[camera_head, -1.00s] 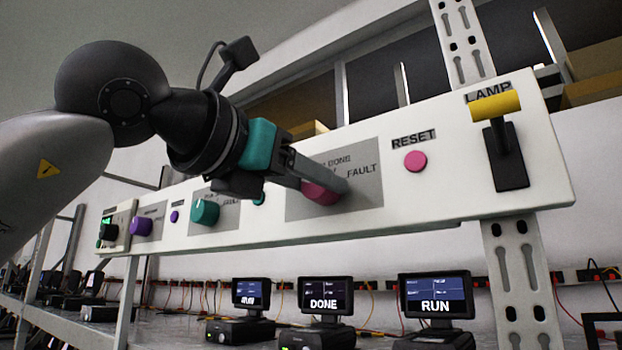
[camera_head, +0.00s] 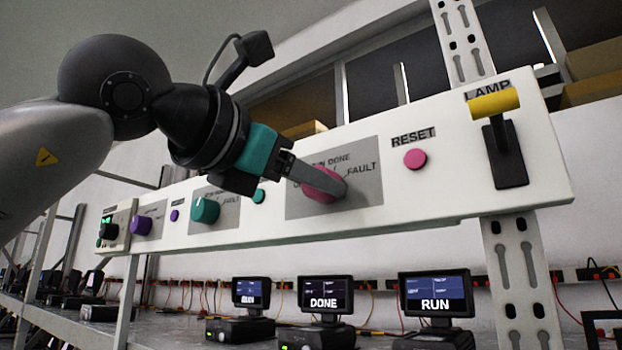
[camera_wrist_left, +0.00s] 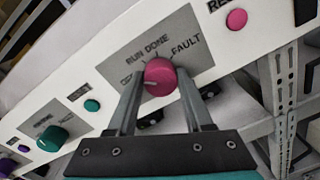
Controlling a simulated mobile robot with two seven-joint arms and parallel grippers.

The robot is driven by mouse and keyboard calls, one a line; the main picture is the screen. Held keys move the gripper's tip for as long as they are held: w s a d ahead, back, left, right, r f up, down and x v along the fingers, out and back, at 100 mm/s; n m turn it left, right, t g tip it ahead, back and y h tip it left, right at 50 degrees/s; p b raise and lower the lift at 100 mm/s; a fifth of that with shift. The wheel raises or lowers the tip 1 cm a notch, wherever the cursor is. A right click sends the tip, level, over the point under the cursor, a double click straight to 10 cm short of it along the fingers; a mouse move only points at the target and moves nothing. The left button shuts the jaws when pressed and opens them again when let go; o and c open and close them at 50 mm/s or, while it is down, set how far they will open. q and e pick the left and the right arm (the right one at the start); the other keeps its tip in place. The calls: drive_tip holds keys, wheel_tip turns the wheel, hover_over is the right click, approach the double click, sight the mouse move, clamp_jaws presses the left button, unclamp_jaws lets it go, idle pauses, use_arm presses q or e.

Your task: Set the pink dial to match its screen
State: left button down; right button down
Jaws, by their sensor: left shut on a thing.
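The pink dial (camera_head: 316,186) sits on a grey plate on the white panel, with labels RUN, DONE and FAULT around it. My left gripper (camera_head: 328,182) is shut on the pink dial. In the left wrist view one finger lies on each side of the dial (camera_wrist_left: 160,75). A pale mark on the dial points left, toward a label mostly hidden by a finger. Below the panel, the right screen (camera_head: 436,294) reads RUN and the middle screen (camera_head: 325,293) reads DONE. The left screen (camera_head: 251,292) is too blurred to read surely. My right gripper is not in view.
A pink RESET button (camera_head: 415,159) and a yellow-handled LAMP lever (camera_head: 495,105) are right of the dial. A teal dial (camera_head: 205,210) and a purple dial (camera_head: 141,225) are to its left. A perforated metal upright (camera_head: 522,270) stands at the right.

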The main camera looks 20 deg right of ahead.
use_arm(q)
drive_tip(key=m, duration=0.5)
drive_tip(key=shift+s+r+m, duration=0.1)
drive_tip(key=shift+m, duration=0.2)
idle(0.4)
drive_tip(key=shift+c, duration=1.5)
unclamp_jaws()
drive_tip(key=b+v, duration=0.4)
drive_tip(key=v, duration=1.1)
